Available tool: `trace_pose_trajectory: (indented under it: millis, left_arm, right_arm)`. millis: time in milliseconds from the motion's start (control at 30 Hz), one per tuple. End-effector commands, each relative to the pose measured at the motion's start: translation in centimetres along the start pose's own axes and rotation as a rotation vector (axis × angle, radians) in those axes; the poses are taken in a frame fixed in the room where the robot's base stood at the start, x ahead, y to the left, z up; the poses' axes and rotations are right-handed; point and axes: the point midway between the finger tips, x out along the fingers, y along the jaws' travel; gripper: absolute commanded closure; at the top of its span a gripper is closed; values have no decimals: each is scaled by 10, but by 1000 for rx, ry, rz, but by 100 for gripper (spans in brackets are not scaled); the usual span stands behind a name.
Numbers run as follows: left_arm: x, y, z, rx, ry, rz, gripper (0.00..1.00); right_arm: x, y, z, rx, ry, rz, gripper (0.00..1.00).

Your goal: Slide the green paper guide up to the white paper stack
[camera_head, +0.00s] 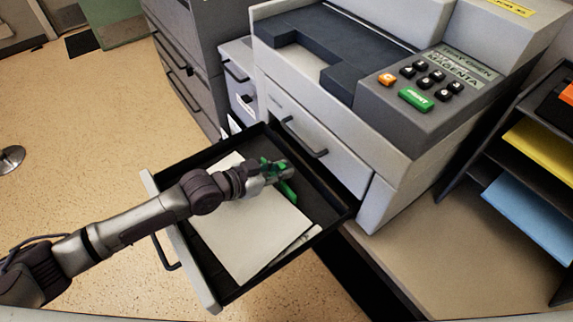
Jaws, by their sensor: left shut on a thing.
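The white paper stack (247,232) lies in the pulled-out dark drawer tray (318,205). The green paper guide (288,194) stands in the tray at the upper right edge of the stack. My left gripper (277,174) reaches over the paper and is shut on the guide; its fingers and wrist hide part of the guide and some of the stack. I cannot tell whether the guide touches the paper edge. My right gripper is not in view.
The grey copier (395,140) with a keypad and green button stands behind the drawer. A closed drawer (305,138) with a dark handle is beside it. A dark shelf with yellow (545,150) and blue (530,215) paper is at the right. Speckled floor is open at the left.

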Motion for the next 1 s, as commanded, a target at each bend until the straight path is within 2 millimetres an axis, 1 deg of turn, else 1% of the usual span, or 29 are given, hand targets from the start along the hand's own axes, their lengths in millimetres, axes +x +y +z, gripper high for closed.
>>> trace_pose_trajectory:
  millis: [33,100,200,500,533,667,900,1000]
  left_arm:
    - [-12,-1,5,1,-7,-2,100]
    - [-22,-1,10,1,-7,-2,100]
    - [-31,0,14,0,-5,-1,100]
    - [-32,0,14,-1,-3,-1,100]
    - [-32,0,14,-1,-3,-1,75]
    - [-32,0,14,-1,-3,-1,54]
    - [-32,0,14,0,-3,0,54]
    - [-35,0,14,0,-3,-1,54]
  right_arm:
    - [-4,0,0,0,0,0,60]
    - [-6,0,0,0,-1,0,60]
    - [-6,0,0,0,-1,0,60]
    - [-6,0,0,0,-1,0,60]
    - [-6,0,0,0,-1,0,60]
    - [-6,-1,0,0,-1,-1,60]
    - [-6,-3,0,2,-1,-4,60]
    - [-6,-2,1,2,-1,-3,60]
